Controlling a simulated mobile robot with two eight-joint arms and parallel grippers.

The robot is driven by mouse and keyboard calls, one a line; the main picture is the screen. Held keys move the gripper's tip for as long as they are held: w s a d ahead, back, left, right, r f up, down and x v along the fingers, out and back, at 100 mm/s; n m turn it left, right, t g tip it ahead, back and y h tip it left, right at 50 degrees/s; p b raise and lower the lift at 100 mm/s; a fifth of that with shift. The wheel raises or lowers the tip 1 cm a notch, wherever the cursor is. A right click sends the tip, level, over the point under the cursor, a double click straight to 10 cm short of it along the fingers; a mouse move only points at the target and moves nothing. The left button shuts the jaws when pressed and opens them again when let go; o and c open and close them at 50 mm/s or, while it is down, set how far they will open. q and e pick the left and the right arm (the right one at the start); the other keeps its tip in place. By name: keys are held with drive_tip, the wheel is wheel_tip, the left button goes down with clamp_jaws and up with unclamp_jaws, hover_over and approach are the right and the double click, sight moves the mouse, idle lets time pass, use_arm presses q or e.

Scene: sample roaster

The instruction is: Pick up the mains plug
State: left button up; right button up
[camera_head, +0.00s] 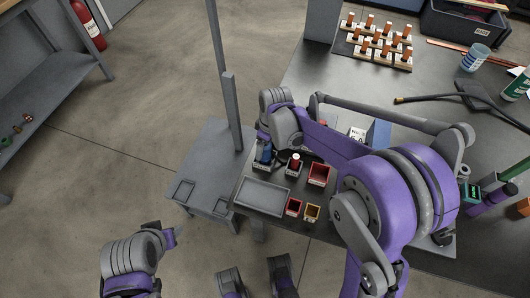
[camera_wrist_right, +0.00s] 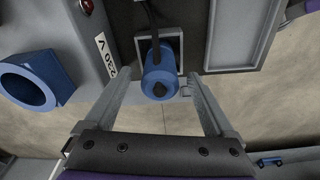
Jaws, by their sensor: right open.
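The mains plug, a blue cylinder with a dark cable, sits in a grey square holder in the right wrist view (camera_wrist_right: 158,82). In the head view a small blue piece (camera_head: 263,151) at the table's left edge appears to be this plug. My right gripper (camera_wrist_right: 159,92) is open, with one finger on each side of the plug. I see no clear grip on it. In the head view the right jaws are mostly hidden by my own arm.
Open floor lies left of the table.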

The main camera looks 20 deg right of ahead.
wheel_tip(320, 180, down, 2)
drive_tip(key=shift+w+a+f, duration=0.1)
clamp_jaws()
idle(0.5)
